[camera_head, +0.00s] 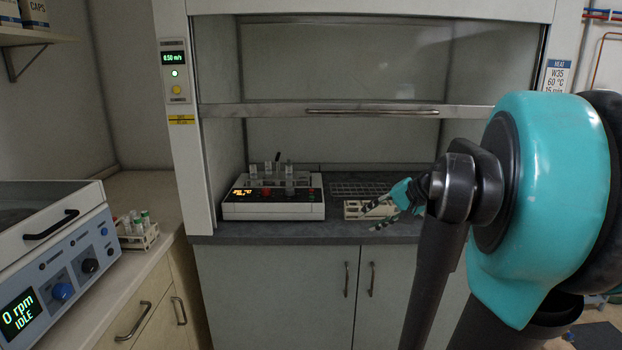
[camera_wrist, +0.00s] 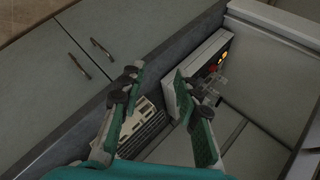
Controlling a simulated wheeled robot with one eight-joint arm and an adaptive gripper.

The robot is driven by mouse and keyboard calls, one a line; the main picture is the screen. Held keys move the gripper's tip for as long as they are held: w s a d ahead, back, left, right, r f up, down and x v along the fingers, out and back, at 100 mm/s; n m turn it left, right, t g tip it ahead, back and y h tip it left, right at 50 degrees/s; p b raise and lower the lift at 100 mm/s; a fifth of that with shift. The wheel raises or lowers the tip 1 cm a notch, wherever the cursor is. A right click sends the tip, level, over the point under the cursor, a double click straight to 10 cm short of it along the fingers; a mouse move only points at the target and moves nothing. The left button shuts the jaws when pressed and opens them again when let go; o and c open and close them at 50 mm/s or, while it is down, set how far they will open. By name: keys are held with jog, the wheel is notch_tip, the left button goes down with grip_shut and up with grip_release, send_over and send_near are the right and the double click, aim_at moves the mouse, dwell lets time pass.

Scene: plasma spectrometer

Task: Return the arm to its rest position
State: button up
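My gripper (camera_head: 373,216) is at the fume hood's front edge in the head view, in front of the pale rack and reaching to the left. In the wrist view my gripper (camera_wrist: 159,77) has its two teal fingers well apart, with nothing between them. My teal and black arm fills the right side of the head view and hides the right part of the hood. The pale rack (camera_head: 352,210) is partly covered by the fingers; whether they touch it, I cannot tell.
A heater block (camera_head: 272,212) with several tubes stands left of the rack in the hood; it also shows in the wrist view (camera_wrist: 212,55). The sash (camera_head: 350,110) is raised. A centrifuge (camera_head: 60,265) and a tube rack (camera_head: 138,237) stand on the left bench.

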jog(key=s+d+f+n+g+h, duration=0.1)
jog(key=s+f+n+h, duration=0.2)
jog(key=s+f, duration=0.5)
jog(key=s+f+n+h, duration=0.3)
jog(key=s+f, duration=0.6)
jog(key=f, duration=0.6)
jog(key=shift+s+d+g+h, duration=0.3)
jog(key=shift+d+g+h, duration=0.1)
jog(key=shift+h, duration=0.2)
jog(key=shift+c, duration=0.3)
dwell(0.6)
